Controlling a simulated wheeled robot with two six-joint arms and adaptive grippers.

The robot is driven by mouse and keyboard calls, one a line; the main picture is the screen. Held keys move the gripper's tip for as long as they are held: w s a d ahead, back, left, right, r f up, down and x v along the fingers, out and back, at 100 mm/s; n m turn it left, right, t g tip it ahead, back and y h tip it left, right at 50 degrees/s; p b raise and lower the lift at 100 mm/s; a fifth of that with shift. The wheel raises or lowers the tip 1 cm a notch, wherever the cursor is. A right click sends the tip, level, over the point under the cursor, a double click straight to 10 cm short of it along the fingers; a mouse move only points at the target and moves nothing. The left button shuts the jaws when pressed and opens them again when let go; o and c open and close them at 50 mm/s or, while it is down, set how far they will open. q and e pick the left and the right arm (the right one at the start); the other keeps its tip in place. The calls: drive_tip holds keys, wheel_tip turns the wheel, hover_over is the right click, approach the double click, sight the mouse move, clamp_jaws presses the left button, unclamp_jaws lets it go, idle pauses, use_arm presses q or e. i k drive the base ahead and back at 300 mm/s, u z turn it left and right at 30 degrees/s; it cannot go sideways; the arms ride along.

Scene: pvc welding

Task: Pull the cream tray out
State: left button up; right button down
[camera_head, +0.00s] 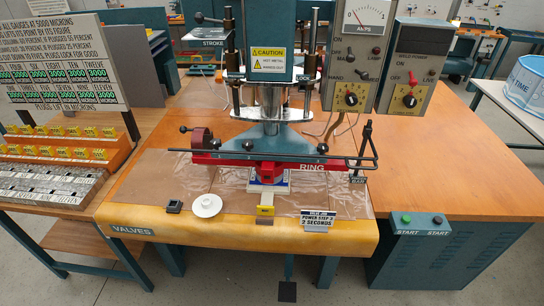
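A narrow cream-grey strip (266,199), which looks like the front of the cream tray, sticks out toward the front of the bench below the welding press (271,137). A small yellow piece (265,209) is at its front end. Behind it, a white and blue block (268,187) sits under the red ring tool (269,171); the press hides what lies farther back. A white round disc (207,205) lies on the clear sheet left of the strip. Neither of my grippers is in view.
A small black block (174,206) lies left of the disc, and a "2 seconds" sign (317,221) stands right of the strip. A red bar (230,160) crosses above. Control boxes (409,80) hang at right. The wooden table (440,165) at right is mostly clear.

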sight(266, 209)
drive_tip(key=z, duration=0.3)
drive_tip(key=k, duration=0.35)
drive_tip(key=u, duration=1.4)
drive_tip(key=i, duration=0.7)
drive_tip(key=z, duration=0.55)
drive_tip(key=i, duration=0.65)
drive_tip(key=z, duration=0.75)
